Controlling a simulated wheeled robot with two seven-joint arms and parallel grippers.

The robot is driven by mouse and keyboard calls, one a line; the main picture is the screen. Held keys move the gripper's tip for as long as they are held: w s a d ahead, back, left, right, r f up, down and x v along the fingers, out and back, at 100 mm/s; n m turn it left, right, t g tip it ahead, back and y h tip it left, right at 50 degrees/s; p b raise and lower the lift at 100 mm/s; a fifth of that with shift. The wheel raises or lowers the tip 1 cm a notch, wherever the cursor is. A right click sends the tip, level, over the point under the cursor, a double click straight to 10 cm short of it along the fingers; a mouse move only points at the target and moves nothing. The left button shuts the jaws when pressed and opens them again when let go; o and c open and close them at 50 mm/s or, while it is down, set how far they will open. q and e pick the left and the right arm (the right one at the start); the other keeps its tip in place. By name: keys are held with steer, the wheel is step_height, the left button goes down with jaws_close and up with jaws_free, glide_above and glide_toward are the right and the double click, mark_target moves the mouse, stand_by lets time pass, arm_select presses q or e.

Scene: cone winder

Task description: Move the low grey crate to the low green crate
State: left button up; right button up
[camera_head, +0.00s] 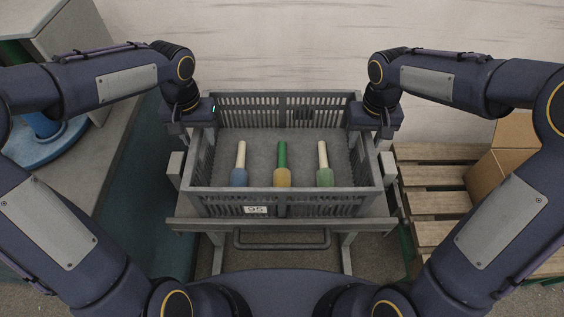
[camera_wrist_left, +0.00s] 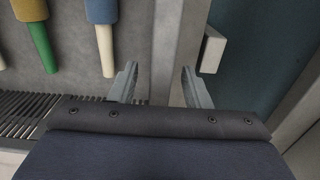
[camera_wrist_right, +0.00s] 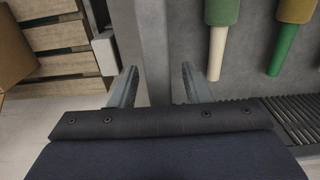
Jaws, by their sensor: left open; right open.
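The low grey crate (camera_head: 282,204) stands on a grey stand in the middle of the head view. It has slatted walls and a label reading 95 on its near side. Three bobbins lie in it: a blue and cream one (camera_head: 239,165), a yellow and green one (camera_head: 282,165) and a green and cream one (camera_head: 324,165). My left gripper (camera_head: 196,128) is open at the crate's left wall; in the left wrist view its fingers (camera_wrist_left: 160,88) are either side of that wall. My right gripper (camera_head: 371,128) is open at the right wall, its fingers (camera_wrist_right: 157,88) likewise astride it. No green crate is visible.
The stand (camera_head: 282,224) has a bar handle below its near edge. A wooden pallet (camera_head: 430,204) with a cardboard box (camera_head: 505,160) is to the right. A grey machine (camera_head: 60,35) with a blue round base (camera_head: 45,140) is at the left. A pale wall is behind.

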arm_select(q)
jaws_close()
arm_select(e)
jaws_close()
